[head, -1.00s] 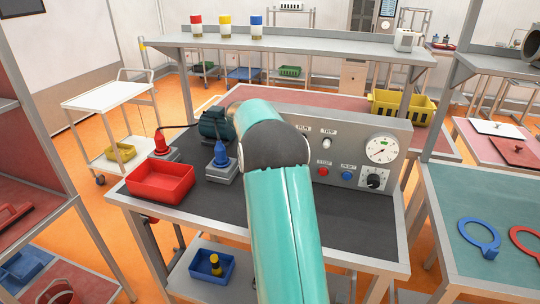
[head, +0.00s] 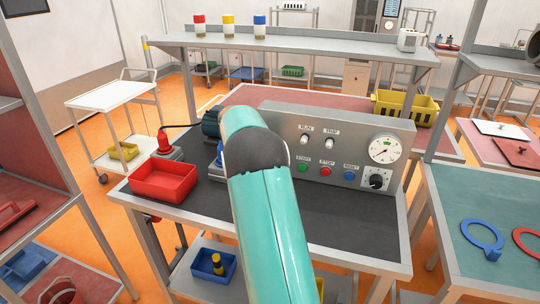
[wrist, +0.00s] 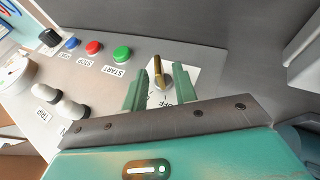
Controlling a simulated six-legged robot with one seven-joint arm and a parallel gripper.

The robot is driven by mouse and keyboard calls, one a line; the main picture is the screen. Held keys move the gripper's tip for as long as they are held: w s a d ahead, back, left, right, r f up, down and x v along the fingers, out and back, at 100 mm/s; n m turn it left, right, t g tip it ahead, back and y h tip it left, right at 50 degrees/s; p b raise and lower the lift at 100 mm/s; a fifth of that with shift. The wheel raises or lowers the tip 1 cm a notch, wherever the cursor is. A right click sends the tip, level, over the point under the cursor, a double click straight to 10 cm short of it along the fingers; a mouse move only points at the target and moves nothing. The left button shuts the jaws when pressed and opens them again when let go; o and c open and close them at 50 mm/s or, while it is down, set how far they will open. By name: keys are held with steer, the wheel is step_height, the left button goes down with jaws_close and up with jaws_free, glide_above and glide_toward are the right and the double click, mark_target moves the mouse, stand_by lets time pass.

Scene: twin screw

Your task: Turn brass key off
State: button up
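The brass key (wrist: 157,72) stands out from a white label plate (wrist: 188,77) on the grey control panel in the wrist view. The label shows "OFF" near my gripper. My gripper (wrist: 161,82) has its two green fingers apart, one on each side of the key. Gaps seem to show between key and fingers; contact cannot be told. In the head view the key and gripper are hidden behind my teal arm.
The control panel (head: 347,130) also bears green (head: 303,167), red (head: 326,172) and blue (head: 350,175) buttons, two toggles, a gauge (head: 383,149) and a black knob (head: 376,181). A red bin (head: 163,182) sits on the bench's left.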

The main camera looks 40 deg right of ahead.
steer(key=v, duration=1.3)
steer(key=shift+a+r, duration=0.15)
steer(key=shift+r, duration=0.25)
steer(key=shift+w, duration=0.1)
steer(key=s+a+r+n+t+y, duration=0.25)
steer(key=s+a, duration=0.35)
steer(key=a, duration=0.5)
steer(key=s+a+r+n+t+y, duration=0.1)
steer(key=s+a+r+n+t, duration=0.4)
steer(key=a, duration=0.6)
steer(key=s+a+f+n+y, duration=0.1)
steer(key=s+a+f, duration=0.2)
steer(key=s+a, duration=0.2)
steer(key=s+a+f+n+y, duration=0.1)
steer(key=s+a+f, duration=0.1)
steer(key=s+a, duration=0.2)
steer(key=s+a+f+n+t+y, duration=0.1)
steer(key=s+a+f, duration=0.2)
steer(key=s, duration=0.6)
steer(key=a, duration=0.2)
steer(key=shift+a+f+n, duration=0.3)
steer(key=shift+f+n, duration=0.05)
